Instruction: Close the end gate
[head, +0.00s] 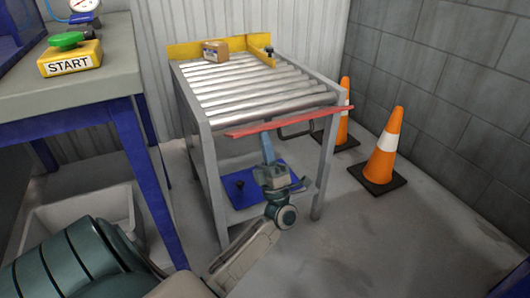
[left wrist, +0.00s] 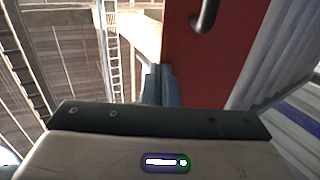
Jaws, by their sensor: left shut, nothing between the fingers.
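The end gate (head: 290,122) is a red plate across the near end of the roller table (head: 262,88). In the head view it shows almost edge-on as a thin strip, with a dark handle (head: 297,131) below it. My left gripper (head: 266,146) is shut and empty, pointing up at the gate's underside, left of the handle. In the left wrist view the red gate (left wrist: 225,65) fills the upper middle right, with part of the handle (left wrist: 205,15). The shut fingers (left wrist: 158,84) are at its left edge; I cannot tell whether they touch. My right gripper is not in view.
A small cardboard box (head: 215,50) lies at the rollers' far end by a yellow stop (head: 188,50). Two orange cones (head: 384,150) stand right of the table. A bench with a START button (head: 70,56) stands left. Floor at the front right is clear.

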